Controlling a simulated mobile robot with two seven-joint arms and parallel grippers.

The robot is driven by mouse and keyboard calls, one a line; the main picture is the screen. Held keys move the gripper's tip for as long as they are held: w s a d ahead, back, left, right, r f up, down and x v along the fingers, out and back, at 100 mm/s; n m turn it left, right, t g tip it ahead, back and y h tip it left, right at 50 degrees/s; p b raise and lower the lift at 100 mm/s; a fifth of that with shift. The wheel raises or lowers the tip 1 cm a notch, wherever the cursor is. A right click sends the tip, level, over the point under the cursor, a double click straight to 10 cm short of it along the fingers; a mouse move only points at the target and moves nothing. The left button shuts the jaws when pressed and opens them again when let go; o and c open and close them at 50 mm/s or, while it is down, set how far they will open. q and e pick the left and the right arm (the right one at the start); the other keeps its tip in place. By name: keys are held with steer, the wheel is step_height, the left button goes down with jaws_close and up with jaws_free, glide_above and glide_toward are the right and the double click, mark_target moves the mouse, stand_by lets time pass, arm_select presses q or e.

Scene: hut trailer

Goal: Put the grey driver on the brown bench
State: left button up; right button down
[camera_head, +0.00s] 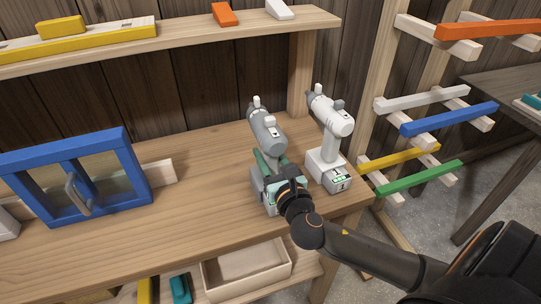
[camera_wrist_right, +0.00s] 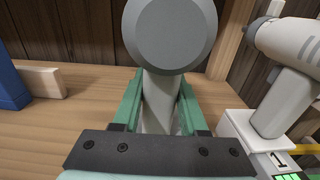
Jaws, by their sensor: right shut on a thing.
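The grey driver (camera_head: 267,130) stands upright on the light wooden workbench (camera_head: 215,200), to the left of a white driver. My right gripper (camera_head: 275,168) reaches in from the lower right and is shut around the driver's handle. In the right wrist view the green fingers sit on both sides of the grey handle (camera_wrist_right: 160,95), below the round back end of the driver. The gripper hides part of the driver's base, so I cannot tell if it touches the wood. A dark brown bench (camera_head: 505,85) is at the right edge. My left gripper is not in view.
The white driver (camera_head: 331,118) stands close on the right, also in the right wrist view (camera_wrist_right: 288,75). A rack with coloured bars (camera_head: 435,118) is between the two benches. A blue framed box (camera_head: 70,175) is at left. A shelf (camera_head: 180,33) runs above.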

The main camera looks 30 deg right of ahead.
steer(key=shift+r, duration=0.2)
steer(key=shift+f, duration=0.1)
steer(key=c, duration=0.9)
jaws_free()
steer(key=shift+f, duration=0.25)
steer(key=o, duration=0.5)
steer(key=shift+c, duration=0.2)
steer(key=shift+r, duration=0.1)
steer(key=shift+s+a, duration=0.1)
steer(key=shift+s, duration=0.1)
steer(key=b+v, duration=0.1)
steer(key=v, duration=1)
steer(key=shift+s, duration=0.35)
